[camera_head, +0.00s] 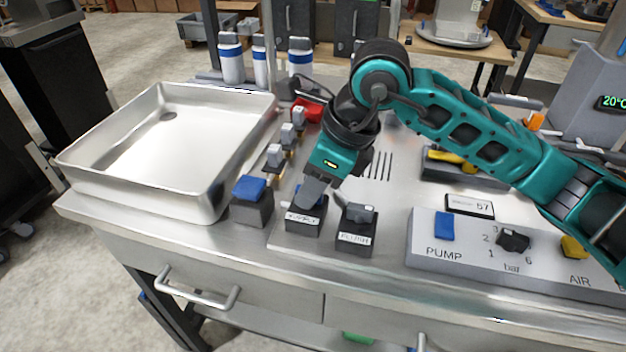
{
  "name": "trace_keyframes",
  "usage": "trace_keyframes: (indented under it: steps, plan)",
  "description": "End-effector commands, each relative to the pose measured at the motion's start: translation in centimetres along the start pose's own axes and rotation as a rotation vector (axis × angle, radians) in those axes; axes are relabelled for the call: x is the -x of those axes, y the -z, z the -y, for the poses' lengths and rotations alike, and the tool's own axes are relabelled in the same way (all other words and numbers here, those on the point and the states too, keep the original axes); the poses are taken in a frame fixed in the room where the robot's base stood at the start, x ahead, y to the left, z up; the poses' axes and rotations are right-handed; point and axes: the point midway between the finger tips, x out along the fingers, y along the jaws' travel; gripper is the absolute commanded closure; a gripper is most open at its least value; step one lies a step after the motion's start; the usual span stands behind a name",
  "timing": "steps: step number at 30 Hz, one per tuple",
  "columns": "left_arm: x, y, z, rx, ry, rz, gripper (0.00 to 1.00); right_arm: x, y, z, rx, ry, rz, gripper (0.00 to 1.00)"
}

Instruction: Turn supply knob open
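The supply knob's dark box (304,226), with a white label reading SUPPLY, stands near the front edge of the steel bench. My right gripper (313,192) reaches down from the right onto the top of this box. Its grey fingers cover most of the knob, and a bit of blue shows beside them. Whether the fingers grip the knob or only touch it cannot be told, and the knob's angle is hidden. My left gripper is not in view.
A box labelled FLUSH (355,238) with a grey knob stands close on the right. A blue-topped box (251,200) is close on the left, beside a steel tray (190,193). Small taps (274,155) stand behind. A PUMP and AIR panel (455,268) lies to the right.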

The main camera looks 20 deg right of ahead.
Motion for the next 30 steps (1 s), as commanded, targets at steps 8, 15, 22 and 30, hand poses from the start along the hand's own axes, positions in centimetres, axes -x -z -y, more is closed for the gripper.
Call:
trace_keyframes:
  steps: [8,15,22,30]
  plan:
    - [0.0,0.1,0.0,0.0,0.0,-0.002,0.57,0.1,0.0,0.0,0.0,0.0,0.0,0.92]
    - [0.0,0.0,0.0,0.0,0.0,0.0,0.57,0.1,0.0,0.0,0.0,0.001,0.0,1.0]
    - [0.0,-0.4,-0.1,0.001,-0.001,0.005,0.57,0.0,0.0,0.1,0.017,-0.005,0.001,1.0]
    - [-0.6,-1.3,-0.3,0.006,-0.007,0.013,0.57,-0.2,0.1,0.2,0.134,-0.054,0.001,1.0]
